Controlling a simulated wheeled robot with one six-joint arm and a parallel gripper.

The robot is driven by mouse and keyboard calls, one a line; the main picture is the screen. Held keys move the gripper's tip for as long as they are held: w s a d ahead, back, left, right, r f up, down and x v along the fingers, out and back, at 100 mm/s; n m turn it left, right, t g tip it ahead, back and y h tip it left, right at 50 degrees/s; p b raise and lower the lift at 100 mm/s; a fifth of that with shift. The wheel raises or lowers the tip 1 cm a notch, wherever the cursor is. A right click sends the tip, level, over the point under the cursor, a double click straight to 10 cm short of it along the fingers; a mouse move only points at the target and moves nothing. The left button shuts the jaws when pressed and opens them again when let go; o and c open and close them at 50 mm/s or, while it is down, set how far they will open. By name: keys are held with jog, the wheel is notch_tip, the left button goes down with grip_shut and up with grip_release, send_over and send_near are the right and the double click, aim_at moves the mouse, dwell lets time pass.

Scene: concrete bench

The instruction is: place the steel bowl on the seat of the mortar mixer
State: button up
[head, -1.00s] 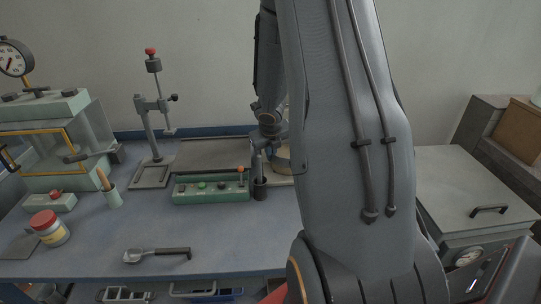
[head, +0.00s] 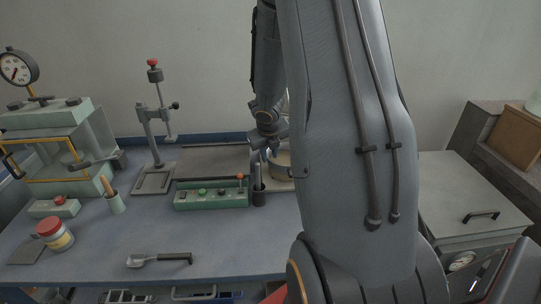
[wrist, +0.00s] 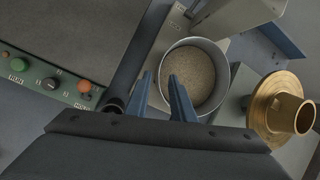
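The steel bowl (wrist: 221,92) shows in the wrist view as a round metal rim around a sandy-looking fill. My gripper (wrist: 160,75) is open, its two blue fingers apart across the bowl's left rim: one outside, the other over the inside. I cannot tell whether either finger touches the wall. In the head view my gripper (head: 266,142) is by the bowl (head: 283,160), which my arm partly hides. The bowl stands on or over a light grey surface. I cannot make out the mortar mixer or its seat for certain; a grey box-like body (wrist: 228,14) rises beside the bowl.
A brass flanged piece (wrist: 271,107) is close on the bowl's right in the wrist view. A scoop (head: 160,260) lies at the front. The middle bench is clear.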

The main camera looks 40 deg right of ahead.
jog(key=s+a+r+m+p, duration=0.1)
jog(key=a+r+m, duration=0.2)
jog(key=s+a+r+m+p, duration=0.1)
jog(key=s+a+r+m, duration=0.1)
jog(key=r+m, duration=0.1)
jog(key=s+a+r+m+p, duration=0.1)
jog(key=a+r+m, duration=0.2)
jog(key=shift+s+a+r+p, duration=0.15)
jog(key=shift+s+a+p, duration=0.15)
jog(key=shift+s, duration=0.05)
jog(key=s+a+r+m+y, duration=0.1)
jog(key=s+a+r+m, duration=0.1)
jog(key=s+a+m, duration=0.4)
jog(key=s+a+r+m+g+y, duration=0.1)
jog(key=s+a+m, duration=0.5)
jog(key=a+m, duration=0.6)
jog(key=r+m+y, duration=0.1)
jog(key=m, duration=0.5)
jog(key=shift+s+m+g, duration=0.2)
jog(key=shift+m+g, duration=0.1)
jog(key=shift+m, duration=0.1)
jog(key=shift+r, duration=0.1)
notch_tip(320, 180, down, 8)
jog(key=g+b, duration=0.1)
jog(key=b, duration=0.6)
